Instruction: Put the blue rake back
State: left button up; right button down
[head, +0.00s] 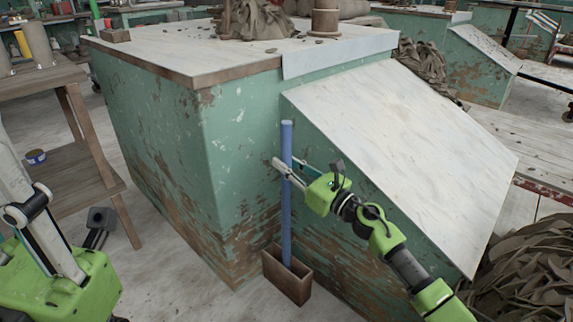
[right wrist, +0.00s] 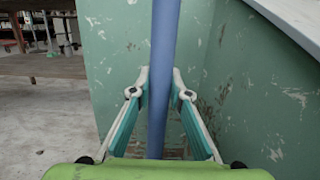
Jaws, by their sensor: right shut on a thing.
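The blue rake (head: 286,225) shows as a straight blue pole standing upright beside the green cabinet corner. Its lower end goes down into a small brown open-topped box (head: 288,288) on the floor, and that end is hidden by the box wall. My right gripper (head: 283,168) is shut on the pole at upper mid height. In the right wrist view the blue rake (right wrist: 164,60) runs between the two fingers (right wrist: 161,92). My left gripper (head: 40,225) is partly in view at the lower left, away from the rake; its fingertips are not clear.
The green cabinet (head: 155,130) and its sloped white panel (head: 400,140) stand close behind and right of the rake. A wooden table (head: 80,160) is at the left. Floor left of the box is clear.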

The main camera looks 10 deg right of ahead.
jog(key=c, duration=1.9)
grip_release()
